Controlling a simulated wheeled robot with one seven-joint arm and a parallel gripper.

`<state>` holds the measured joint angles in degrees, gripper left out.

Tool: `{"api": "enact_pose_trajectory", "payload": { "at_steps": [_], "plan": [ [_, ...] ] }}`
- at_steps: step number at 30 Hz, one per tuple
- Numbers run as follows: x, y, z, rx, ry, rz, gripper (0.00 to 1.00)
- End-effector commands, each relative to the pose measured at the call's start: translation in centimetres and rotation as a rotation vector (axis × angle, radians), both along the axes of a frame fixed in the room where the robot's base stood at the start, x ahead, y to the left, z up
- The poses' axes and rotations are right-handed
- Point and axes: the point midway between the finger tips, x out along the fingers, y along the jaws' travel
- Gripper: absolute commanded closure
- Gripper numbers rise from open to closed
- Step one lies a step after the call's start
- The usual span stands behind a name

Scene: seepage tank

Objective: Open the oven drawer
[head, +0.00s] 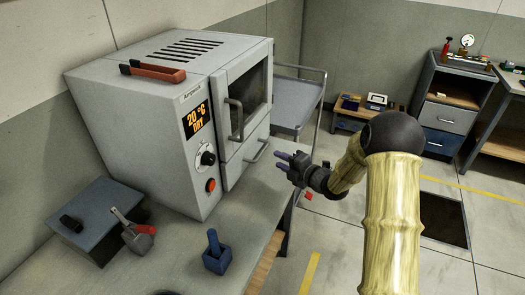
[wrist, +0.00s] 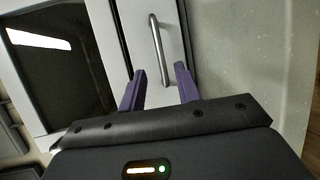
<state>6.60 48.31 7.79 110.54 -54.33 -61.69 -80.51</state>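The grey oven (head: 150,115) stands on the bench, with a display reading "20 °C DRY". Its drawer (head: 245,158) is the lower front panel, under the windowed door (head: 245,95), and looks shut. The drawer's bar handle (head: 257,150) also shows in the wrist view (wrist: 158,50), running nearly upright there. My gripper (head: 281,162) is just in front of the drawer, to the right of the handle. In the wrist view its two purple fingers (wrist: 160,80) are apart, one on each side of the handle's lower end. I see nothing held, and I cannot tell any contact.
The door's own handle (head: 235,120) sticks out above the drawer. A blue holder (head: 217,258) and a grey box (head: 95,215) stand on the bench (head: 180,262). A grey cart (head: 300,98) is behind; the floor to the right has a dark opening (head: 443,218).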

Motion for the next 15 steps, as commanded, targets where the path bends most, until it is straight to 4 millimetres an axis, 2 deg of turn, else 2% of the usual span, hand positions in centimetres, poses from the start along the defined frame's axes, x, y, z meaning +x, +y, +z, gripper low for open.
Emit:
{"api": "enact_pose_trajectory", "payload": {
  "at_steps": [6,15],
  "plan": [
    [2.6,3.0,-0.6,0.001,0.000,0.003,0.67],
    [5.7,6.3,-1.5,0.001,0.000,0.002,0.67]
  ]
}}
